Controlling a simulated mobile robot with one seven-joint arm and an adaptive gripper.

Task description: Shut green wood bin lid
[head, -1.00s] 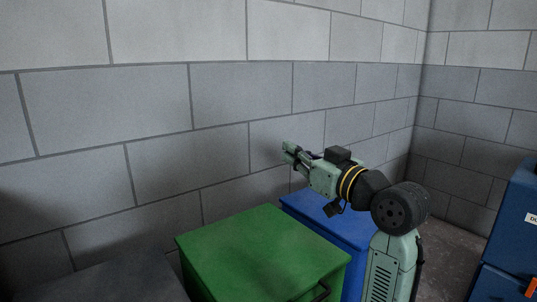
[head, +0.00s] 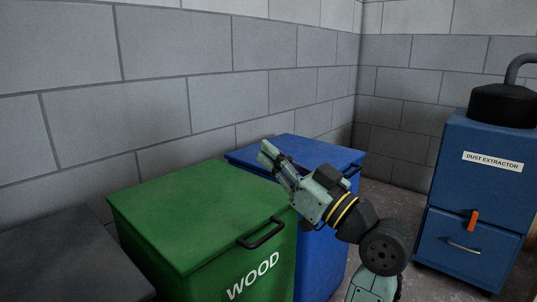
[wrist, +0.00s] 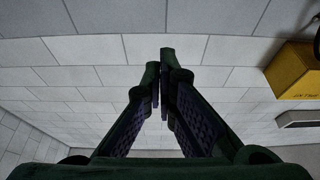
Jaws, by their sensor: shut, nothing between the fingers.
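The green bin marked WOOD (head: 250,275) stands at the lower middle of the head view. Its green lid (head: 190,205) lies flat over the bin's top, down and closed as far as I can see. A black handle (head: 262,234) is at the front edge. My gripper (head: 267,152) is shut and empty, raised above and to the right of the green lid, in front of the blue bin. In the wrist view my gripper's fingers (wrist: 162,85) meet at the tips and point at the wall, with no bin in sight.
A blue bin (head: 325,245) stands right behind the green one. A dark grey surface (head: 65,255) is at the lower left. A blue dust extractor (head: 470,200) stands at the right, with floor between. A yellow box (wrist: 292,75) shows in the wrist view.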

